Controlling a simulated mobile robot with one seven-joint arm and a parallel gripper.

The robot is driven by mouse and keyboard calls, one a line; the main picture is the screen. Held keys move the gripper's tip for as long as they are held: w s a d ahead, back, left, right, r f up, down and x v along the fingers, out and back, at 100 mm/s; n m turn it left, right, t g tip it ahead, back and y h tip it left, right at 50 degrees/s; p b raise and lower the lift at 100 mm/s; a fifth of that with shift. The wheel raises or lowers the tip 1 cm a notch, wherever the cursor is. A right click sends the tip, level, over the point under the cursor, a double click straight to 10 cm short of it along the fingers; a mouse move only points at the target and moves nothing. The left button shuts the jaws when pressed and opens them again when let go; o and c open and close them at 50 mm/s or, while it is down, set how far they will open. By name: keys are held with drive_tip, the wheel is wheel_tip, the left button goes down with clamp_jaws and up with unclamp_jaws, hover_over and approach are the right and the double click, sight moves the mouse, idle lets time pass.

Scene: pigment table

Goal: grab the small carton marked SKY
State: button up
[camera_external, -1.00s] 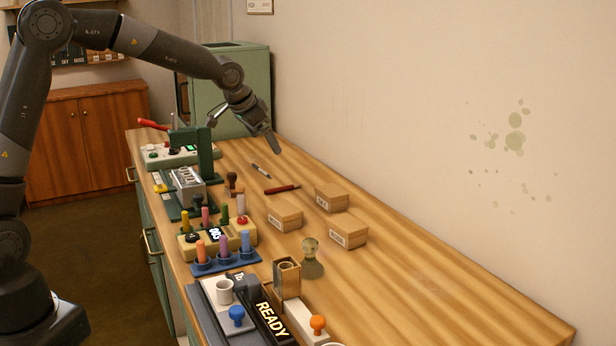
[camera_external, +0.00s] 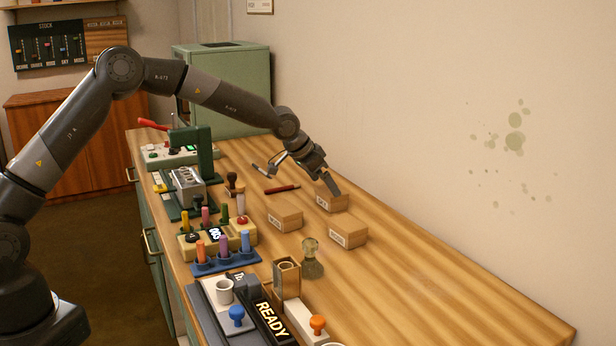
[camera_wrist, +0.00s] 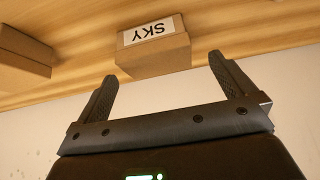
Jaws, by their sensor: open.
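The small carton marked SKY (camera_wrist: 152,58) is a brown box with a white label, upside down in the wrist view, just beyond and between my fingertips. In the external view the carton (camera_external: 328,204) stands at the back of the group of three, near the wall. My gripper (camera_wrist: 164,85) is open, with a finger toward each side of the carton and nothing between them. In the external view my gripper (camera_external: 331,186) is at the carton and partly covers its top. I cannot tell there whether they touch.
Two similar cartons stand nearby, one at the left (camera_external: 285,219) and one in front (camera_external: 348,233). A glass bottle (camera_external: 312,262), a red marker (camera_external: 282,189) and a stamp rack (camera_external: 226,262) are also on the table. The table's right side is clear.

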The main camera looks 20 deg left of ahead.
sight(331, 194)
drive_tip(key=x, duration=0.3)
drive_tip(key=shift+d+f, duration=0.3)
drive_tip(key=shift+f, duration=0.1)
drive_tip(key=shift+w+d+f, duration=0.15)
drive_tip(key=shift+f, duration=0.15)
drive_tip(key=shift+w+d+f, duration=0.15)
drive_tip(key=shift+f, duration=0.2)
drive_tip(key=shift+c, duration=0.6)
drive_tip(key=c, duration=0.9)
